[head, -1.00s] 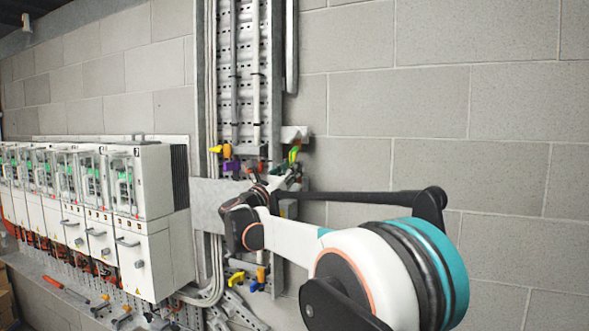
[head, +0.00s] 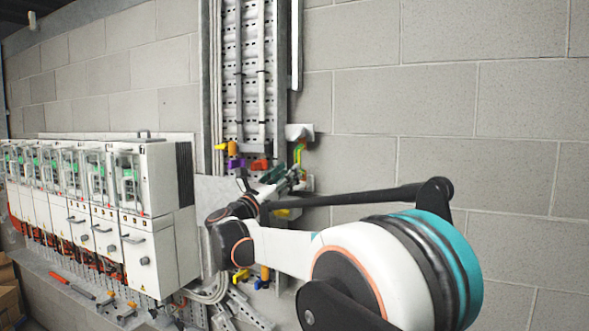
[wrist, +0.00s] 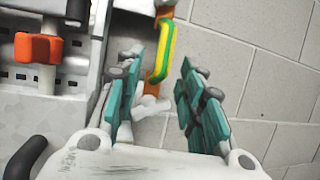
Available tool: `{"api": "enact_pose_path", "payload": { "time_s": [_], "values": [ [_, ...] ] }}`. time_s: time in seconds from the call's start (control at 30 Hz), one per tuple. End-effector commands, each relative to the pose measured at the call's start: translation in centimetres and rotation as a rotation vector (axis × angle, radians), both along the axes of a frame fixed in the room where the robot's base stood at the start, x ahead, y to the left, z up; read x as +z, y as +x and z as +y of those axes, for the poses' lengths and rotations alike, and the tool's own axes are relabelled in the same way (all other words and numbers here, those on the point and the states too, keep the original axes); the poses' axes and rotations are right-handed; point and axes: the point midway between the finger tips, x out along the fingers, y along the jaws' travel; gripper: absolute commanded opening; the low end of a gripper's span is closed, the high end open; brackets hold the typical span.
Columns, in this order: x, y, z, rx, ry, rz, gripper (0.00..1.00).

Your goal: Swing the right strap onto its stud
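A yellow-green strap (wrist: 163,58) hangs at the top middle of the wrist view, with an orange-brown piece at its upper end. It also shows in the head view (head: 298,152) at the right edge of the metal column. My gripper (wrist: 160,64) has its two teal fingers apart, one on each side of the strap's lower part, with visible gaps. In the head view my gripper (head: 277,177) is at the column, partly hidden by my wrist. A pale grey piece (wrist: 150,106) lies beyond the fingers; I cannot tell whether it is the stud.
An orange clamp (wrist: 38,48) on a white pipe is left of my gripper. A row of white drive cabinets (head: 150,225) stands at the left. A perforated column (head: 232,60) carries pipes. The block wall (head: 430,110) on the right is bare.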

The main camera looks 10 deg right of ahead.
Motion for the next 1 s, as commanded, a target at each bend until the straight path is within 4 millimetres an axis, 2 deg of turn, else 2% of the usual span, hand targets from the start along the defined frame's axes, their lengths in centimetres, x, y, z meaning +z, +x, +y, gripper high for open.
{"api": "enact_pose_path", "payload": {
  "time_s": [0.2, 0.47, 0.83, 1.0],
  "values": [
    [-1.6, -2.7, 2.8, 0.002, 0.0, 0.0, 0.36],
    [-2.4, -4.1, 4.2, 0.0, 0.0, 0.0, 0.36],
    [-2.4, -4.2, 4.1, 0.001, -0.005, 0.003, 0.36],
    [-2.5, -4.0, 1.8, 0.025, -0.075, 0.06, 0.36]
  ]
}}
